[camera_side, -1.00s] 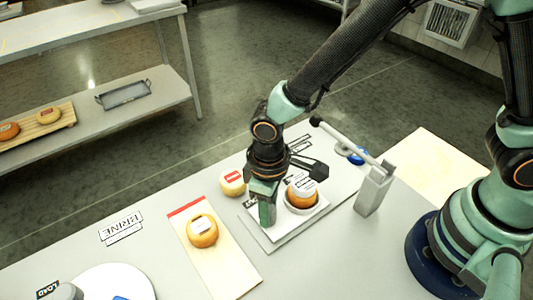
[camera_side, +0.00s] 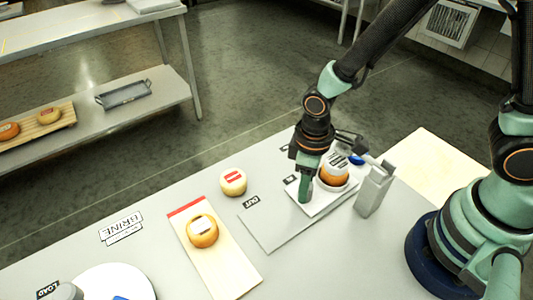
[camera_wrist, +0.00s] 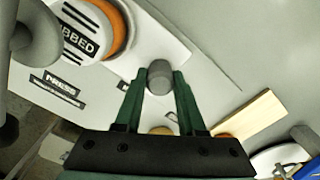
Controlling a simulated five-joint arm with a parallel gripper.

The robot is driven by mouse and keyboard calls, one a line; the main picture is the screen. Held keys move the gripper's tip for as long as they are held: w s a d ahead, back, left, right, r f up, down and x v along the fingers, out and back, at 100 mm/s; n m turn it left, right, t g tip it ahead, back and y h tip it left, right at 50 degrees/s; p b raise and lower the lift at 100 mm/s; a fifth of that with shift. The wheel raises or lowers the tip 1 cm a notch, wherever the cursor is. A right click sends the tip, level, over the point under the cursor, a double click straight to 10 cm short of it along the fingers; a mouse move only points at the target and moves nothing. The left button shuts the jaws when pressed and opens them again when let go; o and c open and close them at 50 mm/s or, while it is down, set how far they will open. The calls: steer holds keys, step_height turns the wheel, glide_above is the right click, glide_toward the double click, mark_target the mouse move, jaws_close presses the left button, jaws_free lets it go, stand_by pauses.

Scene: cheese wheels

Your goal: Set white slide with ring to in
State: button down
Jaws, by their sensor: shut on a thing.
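The white slide (camera_side: 322,207) sits at the right end of its grey track plate (camera_side: 275,234). Its ring (camera_side: 334,188) holds an orange cheese wheel (camera_side: 329,178) with a white labelled top. My gripper (camera_side: 304,190) points down at the slide's left part. In the wrist view my gripper (camera_wrist: 160,85) is shut on a grey round knob (camera_wrist: 159,74) standing on the slide (camera_wrist: 150,43). An OUT label (camera_side: 251,202) lies by the track's left end. Another small label (camera_side: 291,179) is beside the slide, probably IN.
A grey press post (camera_side: 373,190) with a lever stands just right of the slide. A pale cheese (camera_side: 233,182) and an orange cheese (camera_side: 202,231) on a board (camera_side: 228,269) are to the left. The track's left part is bare.

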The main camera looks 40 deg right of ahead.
steer(key=shift+d, duration=0.95)
steer(key=c, duration=0.5)
jaws_free()
steer(key=shift+r, duration=0.3)
step_height(320, 180, up, 11)
steer(key=shift+r, duration=0.2)
